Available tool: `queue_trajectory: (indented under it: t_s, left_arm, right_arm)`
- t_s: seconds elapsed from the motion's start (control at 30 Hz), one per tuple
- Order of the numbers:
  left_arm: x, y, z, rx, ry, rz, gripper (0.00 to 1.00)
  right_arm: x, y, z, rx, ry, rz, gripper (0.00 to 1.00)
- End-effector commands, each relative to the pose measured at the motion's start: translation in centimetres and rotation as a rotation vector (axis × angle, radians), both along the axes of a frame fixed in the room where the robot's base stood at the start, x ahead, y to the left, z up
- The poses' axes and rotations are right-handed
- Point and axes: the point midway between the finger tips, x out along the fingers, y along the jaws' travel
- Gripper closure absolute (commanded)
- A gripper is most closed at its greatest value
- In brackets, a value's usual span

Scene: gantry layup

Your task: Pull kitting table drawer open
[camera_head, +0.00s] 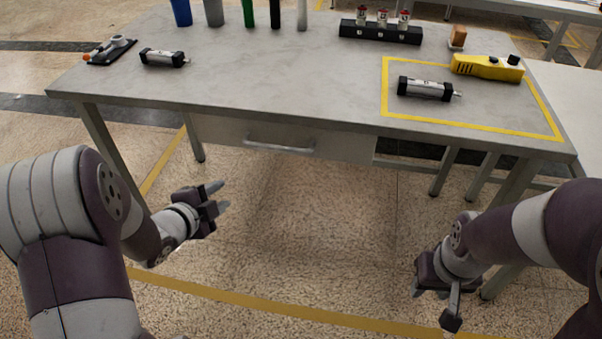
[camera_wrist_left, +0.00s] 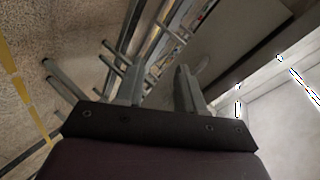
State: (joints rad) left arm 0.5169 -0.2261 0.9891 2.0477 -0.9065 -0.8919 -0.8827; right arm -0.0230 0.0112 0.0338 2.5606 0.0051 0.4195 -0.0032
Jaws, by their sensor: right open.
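The grey kitting table (camera_head: 235,80) stands ahead in the head view. Its drawer (camera_head: 220,132) is under the front edge at left centre and looks shut. A pale bar handle (camera_head: 280,147) runs across the drawer front. My left gripper (camera_head: 219,197) is below and left of the handle, in front of the table, apart from it and empty. Its two fingers stand apart in the left wrist view (camera_wrist_left: 158,80); I cannot clearly make out the handle there. My right gripper (camera_head: 433,298) is open and empty, low at the right, away from the drawer.
On the tabletop are two cylinders (camera_head: 162,58) (camera_head: 425,88), a yellow tool (camera_head: 488,68), a black rack (camera_head: 380,32) and several coloured tubes at the back. A table leg (camera_head: 112,150) stands beyond my left arm. The floor before the drawer is clear.

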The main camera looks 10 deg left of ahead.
Motion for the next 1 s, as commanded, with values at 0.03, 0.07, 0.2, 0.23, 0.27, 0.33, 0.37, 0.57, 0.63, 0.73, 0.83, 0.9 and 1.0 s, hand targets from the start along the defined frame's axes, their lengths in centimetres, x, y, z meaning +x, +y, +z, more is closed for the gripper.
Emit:
queue_trajectory:
  t_s: [0.03, 0.07, 0.2, 0.23, 0.27, 0.33, 0.37, 0.57, 0.63, 0.73, 0.83, 0.9, 1.0]
  left_arm:
    - [0.4, -1.4, 1.9, 0.047, -0.095, -0.105, 0.62]
    - [0.6, -2.2, 2.9, 0.079, -0.157, -0.163, 0.62]
    - [0.9, -4.2, 5.6, 0.179, -0.341, -0.297, 0.62]
    - [1.0, -4.3, 5.6, 0.191, -0.352, -0.302, 0.62]
    - [1.3, -4.4, 5.5, 0.199, -0.355, -0.305, 0.62]
    - [2.2, -4.9, 5.2, 0.205, -0.354, -0.308, 0.62]
    - [2.8, -5.2, 5.0, 0.203, -0.354, -0.309, 0.62]
    - [7.5, -7.4, 3.8, 0.202, -0.353, -0.307, 0.62]
    - [9.0, -8.0, 3.6, 0.202, -0.353, -0.305, 0.62]
    - [10.6, -8.7, 3.3, 0.201, -0.351, -0.303, 0.62]
    - [11.6, -9.1, 3.3, 0.202, -0.350, -0.301, 0.62]
    - [11.9, -9.3, 3.2, 0.201, -0.350, -0.301, 0.62]
    - [12.1, -9.4, 3.3, 0.201, -0.350, -0.301, 0.62]
  right_arm:
    - [0.1, 0.0, 0.8, 0.000, -0.003, 0.000, 0.57]
    - [0.1, 0.0, 0.8, 0.000, -0.003, 0.000, 0.57]
    - [0.1, 0.0, 0.7, 0.000, -0.003, 0.000, 0.57]
    - [0.1, 0.0, 0.6, 0.000, -0.003, 0.000, 0.57]
    - [0.1, 0.0, 0.5, 0.000, -0.002, 0.000, 0.57]
    - [0.1, 0.0, 0.1, 0.000, -0.002, 0.000, 0.57]
    - [0.0, 0.0, -0.1, 0.000, -0.002, 0.000, 0.57]
    - [0.0, 0.0, -1.6, 0.000, -0.002, 0.000, 0.57]
    - [0.0, 0.0, -1.9, 0.000, -0.002, 0.000, 0.57]
    - [0.0, 0.0, -2.3, 0.000, -0.002, 0.000, 0.57]
    - [0.0, 0.0, -2.5, 0.000, -0.002, 0.000, 0.57]
    - [0.0, 0.0, -2.5, 0.000, -0.002, 0.000, 0.57]
    - [0.0, 0.0, -2.5, 0.000, -0.002, 0.000, 0.57]
